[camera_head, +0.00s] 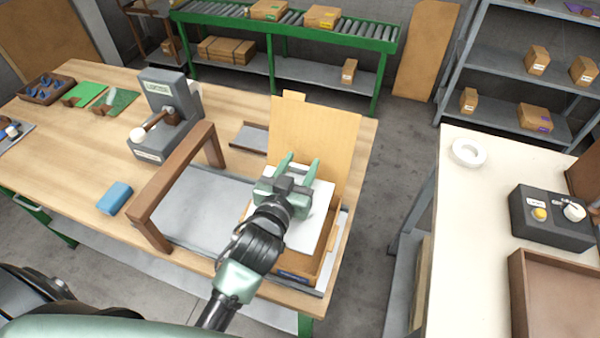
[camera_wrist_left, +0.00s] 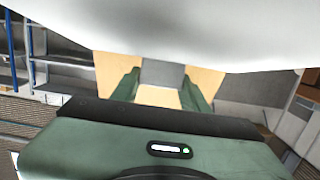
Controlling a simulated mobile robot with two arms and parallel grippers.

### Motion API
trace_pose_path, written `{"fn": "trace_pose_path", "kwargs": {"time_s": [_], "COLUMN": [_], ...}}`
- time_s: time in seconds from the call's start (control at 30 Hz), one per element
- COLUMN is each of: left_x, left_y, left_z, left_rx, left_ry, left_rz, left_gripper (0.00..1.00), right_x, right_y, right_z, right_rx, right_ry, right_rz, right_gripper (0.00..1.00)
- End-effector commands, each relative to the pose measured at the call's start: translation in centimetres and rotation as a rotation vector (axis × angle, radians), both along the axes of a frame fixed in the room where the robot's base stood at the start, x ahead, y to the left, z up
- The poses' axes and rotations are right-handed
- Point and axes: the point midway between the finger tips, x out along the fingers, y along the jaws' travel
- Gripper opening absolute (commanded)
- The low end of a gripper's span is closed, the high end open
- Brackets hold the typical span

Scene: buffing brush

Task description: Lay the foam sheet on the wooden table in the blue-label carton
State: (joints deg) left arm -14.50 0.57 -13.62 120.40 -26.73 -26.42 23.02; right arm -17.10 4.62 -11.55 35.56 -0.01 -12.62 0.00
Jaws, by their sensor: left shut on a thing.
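The open cardboard carton stands at the right end of the wooden table (camera_head: 75,130), its tall back flap (camera_head: 335,135) raised. A blue label (camera_head: 297,276) is on its front. My left gripper (camera_head: 298,168) is over the carton, shut on the white foam sheet (camera_head: 312,225). The sheet is tilted across the carton's opening; whether it touches the carton inside cannot be told. In the left wrist view the foam sheet (camera_wrist_left: 200,30) fills the top, with the gripper fingers (camera_wrist_left: 160,90) below it. The gripper and arm hide part of the sheet and carton. My right gripper is not in view.
A brown wooden frame (camera_head: 175,185) spans the grey plate left of the carton. A grey label device (camera_head: 165,110), a blue block (camera_head: 115,198) and trays stand further left. A white table (camera_head: 480,200) is across a gap at right. A green roller conveyor (camera_head: 285,30) is behind.

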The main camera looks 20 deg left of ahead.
Motion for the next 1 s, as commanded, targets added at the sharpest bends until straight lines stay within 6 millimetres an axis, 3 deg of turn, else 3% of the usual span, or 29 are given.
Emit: {"fn": "trace_pose_path", "kwargs": {"time_s": [0.1, 0.2, 0.97, 1.0], "left_x": [0.0, 0.0, 0.0, 0.0], "left_y": [0.1, 0.0, 0.0, 0.0], "left_z": [-2.1, -2.8, -4.0, -4.0], "left_rx": [-0.001, -0.001, -0.001, -0.001], "left_ry": [0.004, 0.002, 0.001, 0.001], "left_rz": [0.002, 0.001, 0.001, 0.001], "left_gripper": [0.07, 0.07, 0.07, 0.50], "right_x": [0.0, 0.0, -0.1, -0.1], "right_y": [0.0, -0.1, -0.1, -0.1], "right_z": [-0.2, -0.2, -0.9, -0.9], "right_rx": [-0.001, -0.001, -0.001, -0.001], "right_ry": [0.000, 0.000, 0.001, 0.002], "right_rz": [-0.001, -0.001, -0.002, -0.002], "right_gripper": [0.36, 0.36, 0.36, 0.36]}}
